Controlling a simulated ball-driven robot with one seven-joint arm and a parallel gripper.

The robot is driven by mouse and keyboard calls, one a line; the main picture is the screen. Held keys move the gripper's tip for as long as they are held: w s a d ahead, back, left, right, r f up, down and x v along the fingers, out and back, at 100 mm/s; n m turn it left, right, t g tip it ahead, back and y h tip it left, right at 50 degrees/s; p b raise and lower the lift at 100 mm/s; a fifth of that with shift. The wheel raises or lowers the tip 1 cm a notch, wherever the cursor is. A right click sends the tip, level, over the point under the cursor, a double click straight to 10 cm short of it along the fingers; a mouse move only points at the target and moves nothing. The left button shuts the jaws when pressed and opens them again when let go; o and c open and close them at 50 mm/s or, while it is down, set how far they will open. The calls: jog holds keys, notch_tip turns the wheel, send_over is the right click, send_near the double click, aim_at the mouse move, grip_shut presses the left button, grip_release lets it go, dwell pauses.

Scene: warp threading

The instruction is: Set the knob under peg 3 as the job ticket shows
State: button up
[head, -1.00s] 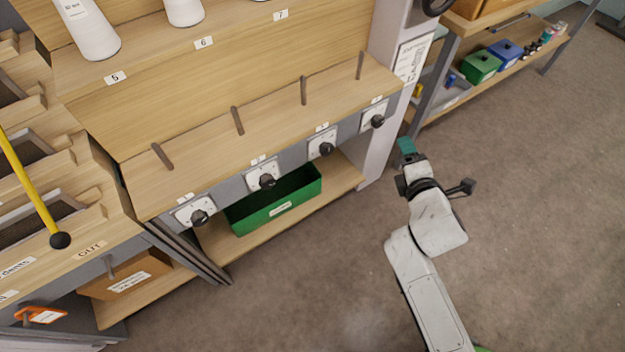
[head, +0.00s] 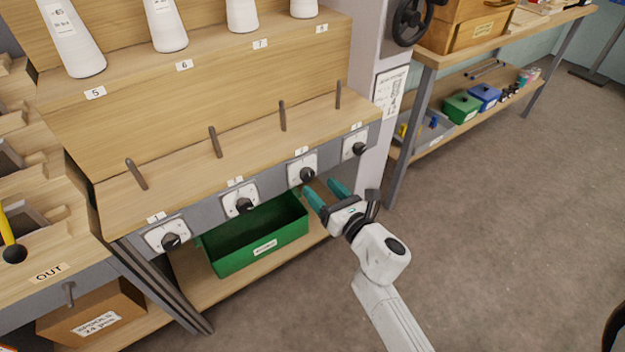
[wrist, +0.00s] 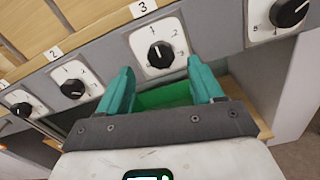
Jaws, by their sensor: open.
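The knob under peg 3 (head: 307,174) is black on a white dial plate, on the grey front rail below peg 3 (head: 282,116). In the wrist view this knob (wrist: 160,54) sits upper middle, below the label "3" (wrist: 143,7); its white mark seems to point roughly upward, but the exact setting is hard to read. My gripper (head: 320,187) is open, its teal fingers facing the rail just below and right of the knob. In the wrist view the fingers (wrist: 160,80) are spread either side, below the knob, apparently not touching it. A printed sheet (head: 390,93), perhaps the job ticket, hangs on the post, illegible.
Similar knobs flank it: knob 2 (head: 244,205) left and knob 4 (head: 359,148) right. A green bin (head: 258,232) stands on the shelf below. White cones (head: 168,27) stand on the upper shelf. The floor to the right is clear.

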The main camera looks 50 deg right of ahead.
aim_at(310, 176)
jog(key=shift+x, duration=2.3)
jog(key=c, duration=1.1)
